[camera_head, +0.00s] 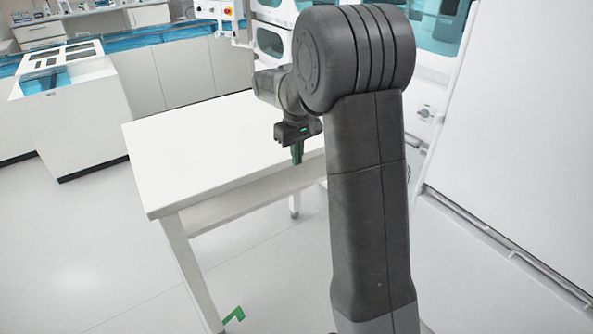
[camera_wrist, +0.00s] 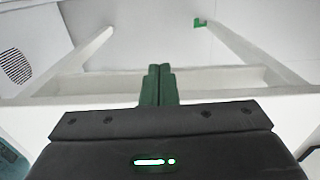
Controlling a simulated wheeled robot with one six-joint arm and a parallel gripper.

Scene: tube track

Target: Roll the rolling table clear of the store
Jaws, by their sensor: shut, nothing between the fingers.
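The rolling table (camera_head: 195,150) is white with a flat, bare top and stands left of my arm in the head view. Its near left leg (camera_head: 192,268) reaches the floor beside a small green bracket (camera_head: 232,315). My gripper (camera_head: 297,152) points down at the table's near right edge, its green fingers together and empty. In the wrist view, the fingers (camera_wrist: 158,84) are closed side by side in front of a white table rail (camera_wrist: 215,78). I cannot tell whether they touch it. My arm hides the table's right end. The store cannot be made out for certain.
A white cabinet (camera_head: 75,110) and a long white counter (camera_head: 180,72) with a blue top stand behind on the left. A tall white panel (camera_head: 520,150) with a floor rail (camera_head: 500,245) bounds the right. The floor (camera_head: 70,250) at left is clear.

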